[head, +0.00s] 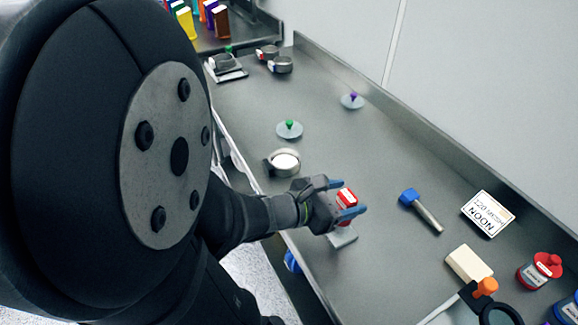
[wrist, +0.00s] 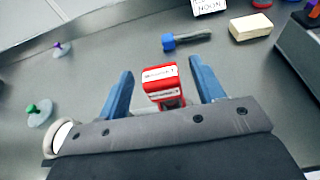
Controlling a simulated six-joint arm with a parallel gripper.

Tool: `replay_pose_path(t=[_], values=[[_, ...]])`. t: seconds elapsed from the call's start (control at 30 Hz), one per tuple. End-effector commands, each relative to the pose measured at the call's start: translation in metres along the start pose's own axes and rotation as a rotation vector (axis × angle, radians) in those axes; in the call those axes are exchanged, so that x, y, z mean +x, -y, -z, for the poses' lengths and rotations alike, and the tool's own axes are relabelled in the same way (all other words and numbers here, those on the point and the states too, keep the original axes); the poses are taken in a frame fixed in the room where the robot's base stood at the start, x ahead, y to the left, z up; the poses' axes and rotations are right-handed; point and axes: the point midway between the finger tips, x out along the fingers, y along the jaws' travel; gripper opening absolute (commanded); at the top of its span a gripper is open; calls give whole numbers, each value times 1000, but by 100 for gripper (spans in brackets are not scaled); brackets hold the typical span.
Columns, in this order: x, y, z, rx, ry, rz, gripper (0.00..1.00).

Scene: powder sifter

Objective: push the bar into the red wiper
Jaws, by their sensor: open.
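The red wiper (head: 346,196), a red block with white labels, is at the table's front edge; it also shows in the wrist view (wrist: 160,80). A grey plate (head: 342,237) shows below it; whether they are joined I cannot tell. My gripper (head: 342,200) is open, its two blue fingers on either side of the red wiper; in the wrist view (wrist: 162,70) gaps show between it and both fingers. No separate piece is clearly the bar. A tool with a blue head (head: 409,196) and grey handle lies to the right, apart from the gripper.
A round white-topped dish (head: 285,162) is left of my gripper. Discs with a green knob (head: 289,129) and a purple knob (head: 353,100) lie farther back. A label card (head: 487,213), cream block (head: 468,264) and red-lidded jar (head: 540,270) are at right.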

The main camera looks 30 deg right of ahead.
Motion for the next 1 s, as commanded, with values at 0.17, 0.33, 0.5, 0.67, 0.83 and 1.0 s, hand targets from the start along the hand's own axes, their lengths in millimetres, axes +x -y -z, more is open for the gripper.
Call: replay_pose_path(t=[0.17, 0.33, 0.5, 0.67, 0.83, 1.0], values=[[-21, -1, 0, 0, 0, -5, 62], [-38, -1, 0, 1, 1, -6, 62], [-54, -2, 0, 1, 2, -6, 62], [-68, -1, 0, 0, -1, -6, 62], [-80, -1, 0, 1, 1, -5, 62], [-87, 0, 0, 0, 0, -2, 62]])
